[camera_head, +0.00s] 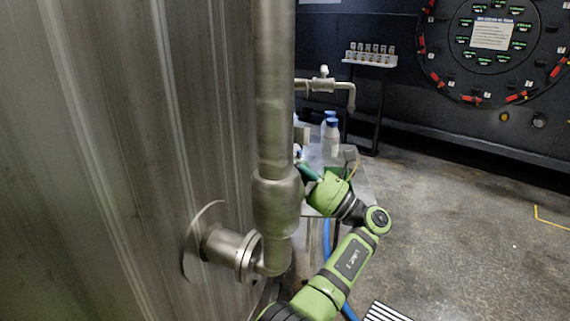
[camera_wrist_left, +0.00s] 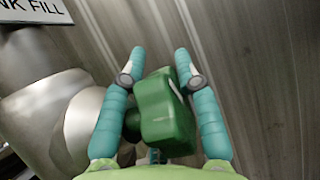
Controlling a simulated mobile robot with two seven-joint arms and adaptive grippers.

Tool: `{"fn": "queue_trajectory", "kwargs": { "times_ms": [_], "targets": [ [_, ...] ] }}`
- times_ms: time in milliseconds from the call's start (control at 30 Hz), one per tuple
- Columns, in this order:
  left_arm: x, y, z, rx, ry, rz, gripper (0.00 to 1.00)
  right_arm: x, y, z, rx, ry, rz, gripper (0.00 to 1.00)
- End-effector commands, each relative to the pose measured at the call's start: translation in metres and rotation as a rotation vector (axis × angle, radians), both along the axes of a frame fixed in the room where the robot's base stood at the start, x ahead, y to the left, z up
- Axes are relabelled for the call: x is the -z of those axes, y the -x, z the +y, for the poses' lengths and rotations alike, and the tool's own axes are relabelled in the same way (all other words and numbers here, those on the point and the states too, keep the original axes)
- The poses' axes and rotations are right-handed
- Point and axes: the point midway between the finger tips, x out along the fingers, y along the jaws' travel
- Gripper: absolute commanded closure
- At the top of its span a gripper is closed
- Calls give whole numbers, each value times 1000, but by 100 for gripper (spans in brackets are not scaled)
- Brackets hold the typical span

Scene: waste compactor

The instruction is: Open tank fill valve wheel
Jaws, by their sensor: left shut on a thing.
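The green valve wheel (camera_wrist_left: 166,108) shows in the left wrist view as a chunky block at the middle of the picture, seen close up. My left gripper (camera_wrist_left: 156,66) has one teal finger on each side of it and is shut on it. The fingertips reach past the wheel. In the head view my left gripper (camera_head: 305,171) is at the right side of the vertical steel pipe (camera_head: 275,90), which partly hides it. I cannot make out the wheel there. My right gripper is not in view.
The ribbed metal tank wall (camera_head: 110,150) fills the left, with a flanged pipe stub (camera_head: 225,250) low on it. A sign (camera_wrist_left: 38,12) reads "NK FILL".

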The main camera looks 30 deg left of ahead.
Motion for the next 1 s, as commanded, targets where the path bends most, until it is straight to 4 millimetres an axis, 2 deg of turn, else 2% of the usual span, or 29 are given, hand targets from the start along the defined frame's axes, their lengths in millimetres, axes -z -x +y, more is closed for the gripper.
{"fn": "queue_trajectory", "kwargs": {
  "times_ms": [300, 833, 867, 900, 1000],
  "targets": [
    [-4, -1, -2, 1, -131, 19, 100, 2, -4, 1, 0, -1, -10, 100],
    [-5, -1, -3, 3, -152, 23, 100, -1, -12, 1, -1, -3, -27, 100],
    [-5, -1, -3, 3, -152, 23, 56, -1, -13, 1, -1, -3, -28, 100],
    [-5, -1, -3, 2, -152, 24, 43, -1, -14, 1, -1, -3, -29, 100],
    [-5, -1, -3, 2, -151, 24, 43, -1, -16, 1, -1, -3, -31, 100]
  ]
}}
